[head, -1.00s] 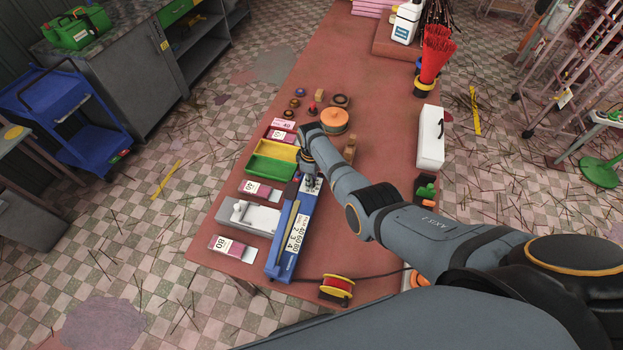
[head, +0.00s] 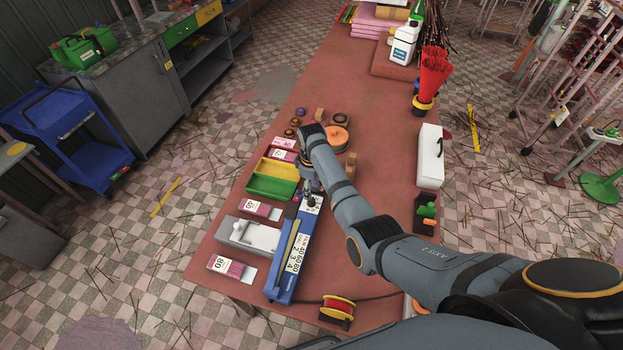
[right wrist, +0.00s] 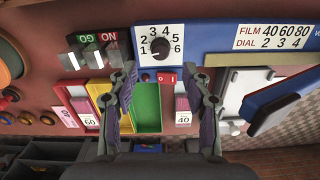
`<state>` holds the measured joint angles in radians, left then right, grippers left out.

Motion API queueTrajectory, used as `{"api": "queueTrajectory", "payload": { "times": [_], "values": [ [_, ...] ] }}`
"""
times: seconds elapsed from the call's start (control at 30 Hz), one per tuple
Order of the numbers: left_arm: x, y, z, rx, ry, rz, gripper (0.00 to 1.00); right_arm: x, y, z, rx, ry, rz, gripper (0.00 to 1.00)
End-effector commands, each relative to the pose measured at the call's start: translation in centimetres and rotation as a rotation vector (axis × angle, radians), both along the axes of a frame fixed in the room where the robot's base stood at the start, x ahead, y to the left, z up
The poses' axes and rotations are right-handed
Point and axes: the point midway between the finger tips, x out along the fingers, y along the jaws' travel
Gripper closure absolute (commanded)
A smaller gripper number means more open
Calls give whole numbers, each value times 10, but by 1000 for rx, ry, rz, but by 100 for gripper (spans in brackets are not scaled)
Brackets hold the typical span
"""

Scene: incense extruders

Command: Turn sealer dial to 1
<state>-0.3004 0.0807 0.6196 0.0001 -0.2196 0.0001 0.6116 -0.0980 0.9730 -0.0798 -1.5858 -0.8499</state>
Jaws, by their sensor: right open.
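The blue sealer (head: 283,272) lies lengthwise near the front left of the table. Its dial (right wrist: 160,49) is a dark round knob on a white plate marked 1 to 6; I cannot tell which number it points at. My right gripper (right wrist: 161,82) is open and empty, its two fingers spread on either side below the dial in the right wrist view, not visibly touching it. In the head view the right gripper (head: 311,190) is over the sealer's far end, and the arm partly hides that end. My left gripper is not in view.
A film and dial card (right wrist: 273,37) is on the sealer. A small red switch (right wrist: 166,77) sits beside the dial plate. A yellow and green tray (head: 270,187) and labelled packs (head: 260,209) lie left of the sealer. A red spool (head: 337,309) stands at the front.

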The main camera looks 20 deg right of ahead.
Motion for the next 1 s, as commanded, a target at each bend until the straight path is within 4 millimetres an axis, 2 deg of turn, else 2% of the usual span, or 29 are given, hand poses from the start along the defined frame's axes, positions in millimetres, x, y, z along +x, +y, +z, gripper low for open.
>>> {"api": "queueTrajectory", "payload": {
  "times": [0.1,0.3,1.0],
  "values": [
    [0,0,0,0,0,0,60,1,0,27,1,-4,1,51],
    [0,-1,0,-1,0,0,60,0,0,52,-1,-1,1,51],
    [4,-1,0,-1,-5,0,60,0,0,55,0,1,0,51]
  ]
}}
